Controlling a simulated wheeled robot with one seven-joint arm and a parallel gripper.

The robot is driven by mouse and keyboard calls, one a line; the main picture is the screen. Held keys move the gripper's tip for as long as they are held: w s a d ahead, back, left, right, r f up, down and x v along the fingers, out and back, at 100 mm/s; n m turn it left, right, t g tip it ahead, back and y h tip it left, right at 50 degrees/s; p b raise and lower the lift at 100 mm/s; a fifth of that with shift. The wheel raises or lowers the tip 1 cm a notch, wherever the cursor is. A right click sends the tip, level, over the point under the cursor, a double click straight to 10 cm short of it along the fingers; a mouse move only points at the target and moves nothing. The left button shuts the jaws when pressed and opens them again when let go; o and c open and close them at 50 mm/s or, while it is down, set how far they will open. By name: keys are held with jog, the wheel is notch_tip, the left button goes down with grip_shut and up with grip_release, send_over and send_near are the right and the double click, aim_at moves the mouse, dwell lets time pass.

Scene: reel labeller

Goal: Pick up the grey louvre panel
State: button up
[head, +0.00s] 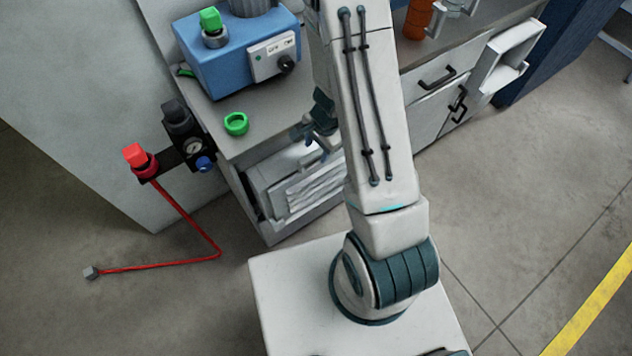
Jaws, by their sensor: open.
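The grey louvre panel (314,192) shows at the front of the bench, below the worktop's edge. It is pale grey with several slanted slats, and my arm hides its right end. My gripper (317,146) is open, just above the panel's upper edge and left of my arm. Its jaws look empty. They are small and partly hidden by my arm, so I cannot tell whether they touch the panel.
A blue machine (240,55) with a green knob and a green ring (236,124) stand on the bench. A regulator (190,146) with a red hose (190,215) sticks out at the left. An orange-brown cylinder (419,18) stands behind. Floor is clear at right.

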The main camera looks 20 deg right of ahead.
aim_at(316, 152)
jog(key=f, duration=0.2)
jog(key=f+b, duration=0.1)
jog(key=shift+w+a+f, duration=0.15)
jog(key=shift+a+f, duration=0.05)
jog(key=shift+f, duration=0.2)
grip_shut()
jog(key=shift+w+r, duration=0.1)
jog(key=shift+w, duration=0.05)
dwell(0.9)
